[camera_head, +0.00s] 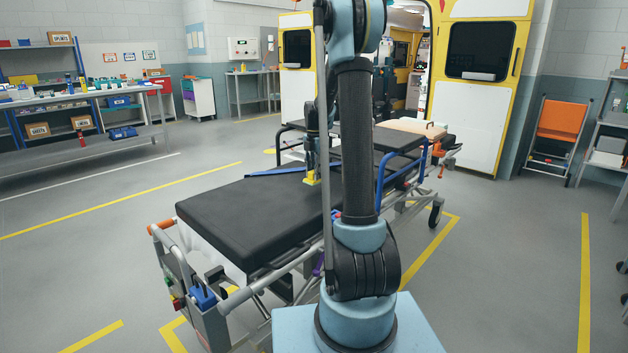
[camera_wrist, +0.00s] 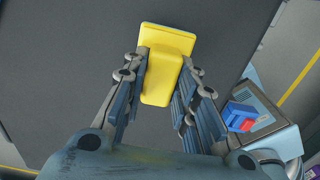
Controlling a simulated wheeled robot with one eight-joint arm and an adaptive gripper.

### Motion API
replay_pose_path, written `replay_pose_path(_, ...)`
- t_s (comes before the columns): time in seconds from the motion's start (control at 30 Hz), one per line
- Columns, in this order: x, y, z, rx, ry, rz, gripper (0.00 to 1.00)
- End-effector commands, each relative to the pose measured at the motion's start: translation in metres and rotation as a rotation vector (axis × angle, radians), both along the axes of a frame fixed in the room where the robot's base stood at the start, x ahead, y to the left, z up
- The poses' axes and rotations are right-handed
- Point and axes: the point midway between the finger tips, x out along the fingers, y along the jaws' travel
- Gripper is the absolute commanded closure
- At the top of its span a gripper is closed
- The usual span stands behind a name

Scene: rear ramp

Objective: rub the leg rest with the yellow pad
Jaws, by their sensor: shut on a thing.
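The leg rest (camera_head: 250,215) is the flat black padded section at the near end of the stretcher. In the wrist view it is the dark surface (camera_wrist: 70,60) behind my fingers. The yellow pad (camera_head: 312,178) is a block with a wider flat plate, seen low over the far part of the leg rest. In the wrist view the yellow pad (camera_wrist: 166,42) sits between my fingertips. My gripper (camera_wrist: 162,80) is shut on its narrower part. I cannot tell whether the pad touches the black surface. My arm hides part of the stretcher in the head view.
Blue side rails (camera_head: 381,185) stand at the right. A grey end box (camera_head: 205,315) with blue and red parts is at the near end. An ambulance (camera_head: 470,110) stands behind; floor at left is clear.

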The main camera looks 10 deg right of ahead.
Motion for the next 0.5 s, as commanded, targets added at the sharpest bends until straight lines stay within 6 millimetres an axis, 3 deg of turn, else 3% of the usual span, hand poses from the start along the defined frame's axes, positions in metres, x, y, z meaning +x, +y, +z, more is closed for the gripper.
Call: replay_pose_path(0.5, 0.0, 0.009, 0.04, 0.0, 0.0, 0.011, 0.93)
